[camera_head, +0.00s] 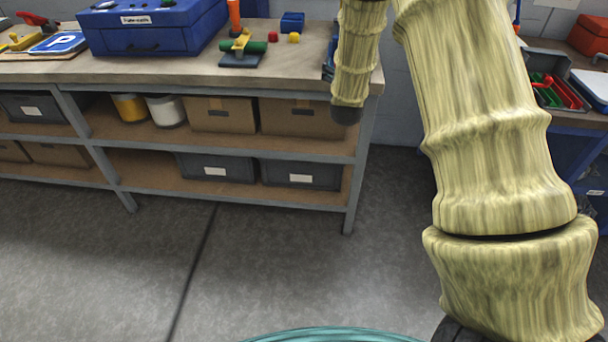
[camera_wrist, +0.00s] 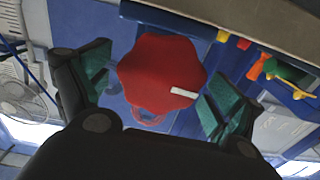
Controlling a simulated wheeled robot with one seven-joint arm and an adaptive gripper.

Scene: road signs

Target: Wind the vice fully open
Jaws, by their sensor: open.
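A red lobed handwheel (camera_wrist: 162,72) with a white mark on its lower right fills the middle of the wrist view. Blue metal (camera_wrist: 90,22) lies behind it, seemingly the vice body. My gripper (camera_wrist: 156,94) is open, with one green-padded finger on each side of the red handwheel. Gaps show between the pads and its rim, so it is not gripped. In the head view my arm covers this spot; only a sliver of blue (camera_head: 328,62) shows at the bench's right end. How far the vice jaws stand apart is hidden.
On the workbench (camera_head: 190,72) are a blue case (camera_head: 150,35), a tool with a green roller (camera_head: 242,48), a red block (camera_head: 273,37) and a yellow block (camera_head: 294,37). A second bench with a green and red tray (camera_head: 552,92) stands at right. The floor in front is clear.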

